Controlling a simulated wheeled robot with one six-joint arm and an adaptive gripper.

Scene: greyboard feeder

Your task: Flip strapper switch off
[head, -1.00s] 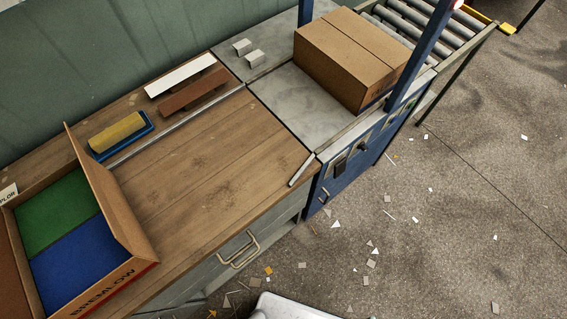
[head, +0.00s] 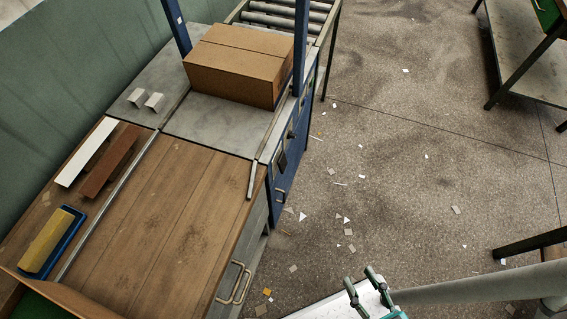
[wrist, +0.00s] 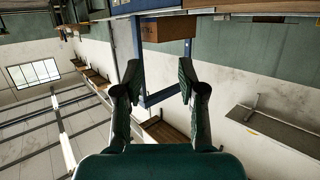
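The strapper is a blue-framed machine with a grey top plate (head: 222,119) and blue posts. Its blue front panel (head: 289,167) carries a dark switch-like part (head: 281,162), a small dark knob (head: 291,134) above it and a handle (head: 281,195) below. The switch's position is too small to tell. My gripper (head: 363,280) is at the bottom of the head view, over the floor, well apart from the panel. In the wrist view my gripper (wrist: 159,75) is open and empty, its fingers spread wide.
A closed cardboard box (head: 235,68) sits on the strapper top. A roller conveyor (head: 285,20) stands behind it. The wooden bench (head: 170,210) holds a yellow-and-blue block (head: 48,240), strips and a metal rule. Dark table legs (head: 530,242) stand at right. The floor (head: 400,180) between is open, with paper scraps.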

